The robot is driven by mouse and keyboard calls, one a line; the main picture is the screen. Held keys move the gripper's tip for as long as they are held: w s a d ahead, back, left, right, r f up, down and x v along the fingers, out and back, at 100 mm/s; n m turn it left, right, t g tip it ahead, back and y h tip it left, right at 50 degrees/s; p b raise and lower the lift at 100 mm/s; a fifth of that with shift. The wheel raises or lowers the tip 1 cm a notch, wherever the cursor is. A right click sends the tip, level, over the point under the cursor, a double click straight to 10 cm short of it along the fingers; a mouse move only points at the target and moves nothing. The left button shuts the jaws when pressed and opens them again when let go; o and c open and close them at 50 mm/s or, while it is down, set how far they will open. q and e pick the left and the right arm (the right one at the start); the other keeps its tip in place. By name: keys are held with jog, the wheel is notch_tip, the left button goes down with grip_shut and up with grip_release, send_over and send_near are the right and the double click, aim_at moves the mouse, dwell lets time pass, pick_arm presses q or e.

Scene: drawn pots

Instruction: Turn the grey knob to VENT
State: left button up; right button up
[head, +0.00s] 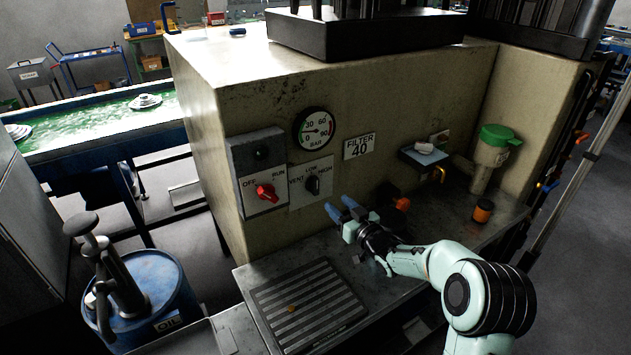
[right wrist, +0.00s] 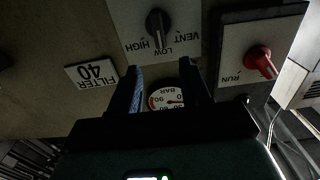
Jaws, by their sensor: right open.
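The grey knob (head: 312,185) is dark and sits on a pale plate (head: 298,196) marked VENT, LOW and HIGH on the machine's front. The knob stands about upright, seeming to point at LOW; VENT is to its left in the head view. In the upside-down right wrist view the knob (right wrist: 157,22) is beyond my fingertips, with nothing around it. My right gripper (head: 340,207) is open and empty, below and right of the knob and apart from it. Its two fingers (right wrist: 162,68) frame the gauge in the right wrist view. My left gripper is not in view.
A red knob (head: 266,192) on an OFF/RUN plate is just left. A pressure gauge (head: 315,128) and FILTER 40 label (head: 359,146) are above. A grate (head: 305,305) lies below.

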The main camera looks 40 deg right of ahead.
aim_at(317, 184)
jog(key=w+p, duration=0.1)
jog(key=w, duration=0.2)
jog(key=w+p, duration=0.1)
jog(key=w, duration=0.3)
jog(key=w+d+p, duration=0.1)
jog(key=w, duration=0.2)
jog(key=shift+w+r, duration=0.15)
jog(key=shift+r, duration=0.05)
jog(key=shift+w+d+f+p, duration=0.1)
jog(key=shift+w+f+p, duration=0.1)
jog(key=shift+w+p, duration=0.35)
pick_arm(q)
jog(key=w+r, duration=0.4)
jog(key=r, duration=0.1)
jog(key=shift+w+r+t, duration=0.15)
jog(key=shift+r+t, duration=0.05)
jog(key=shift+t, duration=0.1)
pick_arm(e)
jog(key=shift+c, duration=0.9)
grip_shut()
